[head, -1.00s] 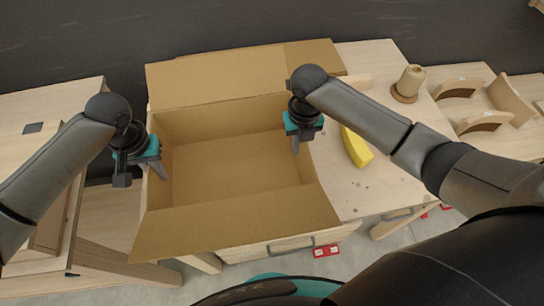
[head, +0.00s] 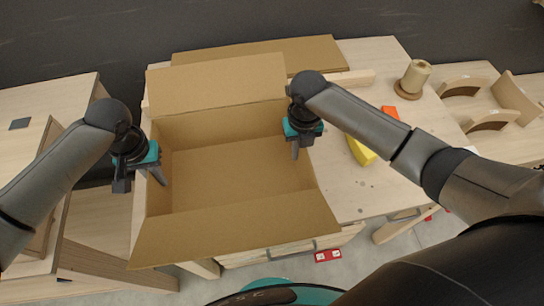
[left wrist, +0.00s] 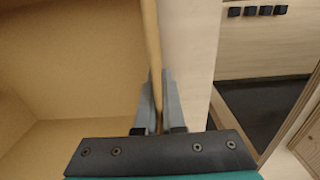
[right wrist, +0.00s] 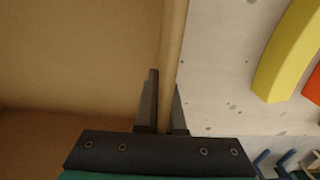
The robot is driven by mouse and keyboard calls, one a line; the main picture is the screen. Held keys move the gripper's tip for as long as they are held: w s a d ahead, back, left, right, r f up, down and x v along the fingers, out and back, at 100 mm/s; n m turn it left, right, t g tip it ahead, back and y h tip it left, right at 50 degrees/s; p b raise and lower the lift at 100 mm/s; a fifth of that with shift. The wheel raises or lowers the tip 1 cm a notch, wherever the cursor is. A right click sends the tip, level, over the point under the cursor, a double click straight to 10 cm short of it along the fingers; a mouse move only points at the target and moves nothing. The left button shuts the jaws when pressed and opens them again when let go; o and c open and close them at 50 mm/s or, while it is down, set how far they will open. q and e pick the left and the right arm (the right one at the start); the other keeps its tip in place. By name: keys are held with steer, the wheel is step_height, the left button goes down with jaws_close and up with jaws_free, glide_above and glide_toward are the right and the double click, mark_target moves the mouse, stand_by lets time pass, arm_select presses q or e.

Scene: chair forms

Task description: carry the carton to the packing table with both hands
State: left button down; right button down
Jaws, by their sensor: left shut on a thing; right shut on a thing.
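The carton (head: 235,180) is an open brown box with its flaps spread. It is upright in front of me in the head view, over the pale wooden workbench (head: 375,185); I cannot tell whether its base touches the top. My left gripper (head: 160,175) is shut on the left wall, and that wall shows between its fingers in the left wrist view (left wrist: 160,105). My right gripper (head: 295,148) is shut on the right wall, also between its fingers in the right wrist view (right wrist: 160,105). The carton looks empty. I cannot tell which surface is the packing table.
A yellow block (head: 362,150), an orange block (head: 390,112) and a tan spool-like thing (head: 412,78) stand right of the carton. Curved wooden chair parts (head: 490,120) lie at far right. Another wooden table (head: 40,95) is at left. A red object (head: 327,255) lies on the floor.

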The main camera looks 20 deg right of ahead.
arm_select(q)
steer(key=c, duration=1)
jaws_free()
steer(key=shift+f, duration=0.1)
arm_select(e)
steer(key=c, duration=1)
jaws_free()
steer(key=shift+f, duration=0.1)
arm_select(q)
step_height(320, 180, up, 12)
steer(key=shift+f, duration=0.1)
arm_select(e)
steer(key=shift+r, duration=0.2)
step_height(320, 180, up, 12)
steer(key=shift+f, duration=0.15)
